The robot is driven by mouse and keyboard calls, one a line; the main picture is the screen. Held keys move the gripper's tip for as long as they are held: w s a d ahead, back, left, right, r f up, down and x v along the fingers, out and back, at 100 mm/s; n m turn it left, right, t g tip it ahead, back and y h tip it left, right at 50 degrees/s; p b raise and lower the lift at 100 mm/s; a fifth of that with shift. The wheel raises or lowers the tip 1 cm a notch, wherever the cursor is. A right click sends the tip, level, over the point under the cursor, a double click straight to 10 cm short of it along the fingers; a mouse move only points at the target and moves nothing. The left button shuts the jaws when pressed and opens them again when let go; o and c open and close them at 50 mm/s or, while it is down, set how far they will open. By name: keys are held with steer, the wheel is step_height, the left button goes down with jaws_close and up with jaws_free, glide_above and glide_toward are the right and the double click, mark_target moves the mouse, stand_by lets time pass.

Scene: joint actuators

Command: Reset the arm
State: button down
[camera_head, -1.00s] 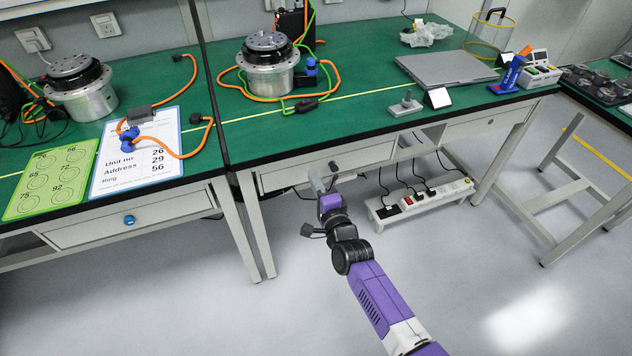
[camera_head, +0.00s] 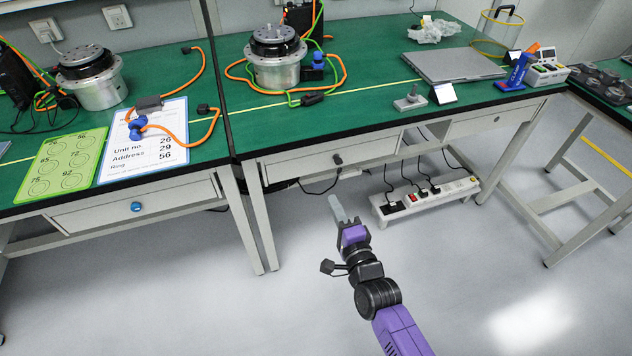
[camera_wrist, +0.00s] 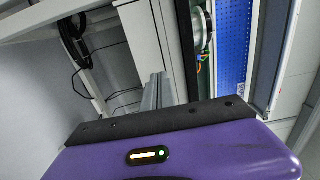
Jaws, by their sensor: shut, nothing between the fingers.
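My purple and black arm reaches up from the bottom of the head view. My gripper (camera_head: 338,209) is shut and empty. It is over the open floor in front of the right-hand workbench (camera_head: 310,162), below the level of its top and apart from it. In the wrist view my gripper's grey fingers (camera_wrist: 158,92) are together, with the bench frame and a drawer front behind them.
The green bench tops hold two round metal actuators (camera_head: 275,62) (camera_head: 92,82), with orange and green cables. A laptop (camera_head: 452,66) lies at the right. A power strip (camera_head: 425,198) is under the bench. The floor (camera_head: 200,290) around my arm is clear.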

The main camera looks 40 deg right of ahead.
steer(key=s+a+r+n+g+y+p, duration=0.1)
steer(key=s+a+r+n+p, duration=0.3)
steer(key=s+r+n, duration=0.3)
steer(key=s+a+r+n+y+p, duration=0.2)
steer(key=s+r+n, duration=0.5)
steer(key=s, duration=0.9)
steer(key=s+a+r+n+g+y+p, duration=0.1)
steer(key=s+a+r+n+p, duration=0.4)
steer(key=s+r, duration=0.5)
steer(key=shift+s+a+n+g+y+p, duration=0.3)
steer(key=shift+s+a+n+y, duration=0.2)
steer(key=shift+s+a+n, duration=0.5)
steer(key=shift+s+d, duration=0.1)
